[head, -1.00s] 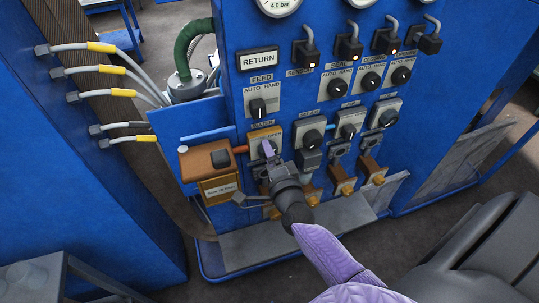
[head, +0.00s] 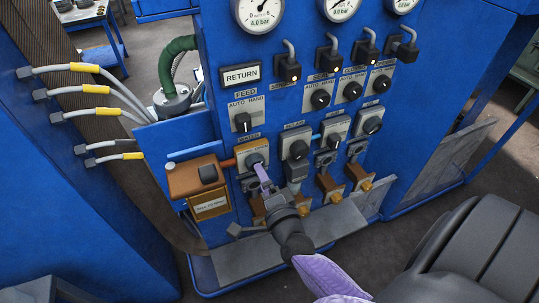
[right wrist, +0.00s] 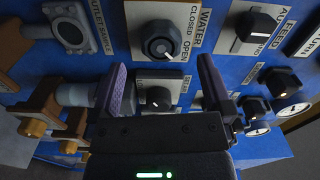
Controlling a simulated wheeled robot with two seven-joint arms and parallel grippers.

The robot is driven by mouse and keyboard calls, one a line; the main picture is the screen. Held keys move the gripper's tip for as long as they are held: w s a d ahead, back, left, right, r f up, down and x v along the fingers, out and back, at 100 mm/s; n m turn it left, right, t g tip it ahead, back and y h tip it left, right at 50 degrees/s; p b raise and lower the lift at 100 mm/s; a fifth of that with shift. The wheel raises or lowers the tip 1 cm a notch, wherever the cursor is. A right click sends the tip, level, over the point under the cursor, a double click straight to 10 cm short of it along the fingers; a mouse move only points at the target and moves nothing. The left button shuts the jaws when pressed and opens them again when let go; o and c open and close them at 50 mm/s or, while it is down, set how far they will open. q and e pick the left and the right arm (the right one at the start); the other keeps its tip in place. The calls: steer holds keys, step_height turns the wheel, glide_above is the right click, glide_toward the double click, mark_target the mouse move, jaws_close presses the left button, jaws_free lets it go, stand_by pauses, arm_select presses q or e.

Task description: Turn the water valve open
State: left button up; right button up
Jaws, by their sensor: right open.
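The water valve is a dark round knob (head: 254,159) on a plate under the WATER label. In the right wrist view the knob (right wrist: 162,42) shows clearly beside the words CLOSED and OPEN, with a white mark on the lower right of its face. My right gripper (head: 262,178) has purple fingers and is just below and in front of the knob in the head view. In the right wrist view the gripper (right wrist: 163,82) is open and empty, with the water knob beyond its fingertips and not between them. My left gripper is not in view.
A FEED switch (head: 242,122) sits above the water knob, and similar knobs (head: 298,149) line the panel to its right. An orange-brown box (head: 193,177) juts out at the left. A grey ledge (head: 240,262) runs below.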

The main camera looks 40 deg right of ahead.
steer(key=v, duration=0.5)
steer(key=shift+s+a, duration=0.1)
steer(key=shift+s, duration=0.3)
steer(key=shift+f, duration=0.1)
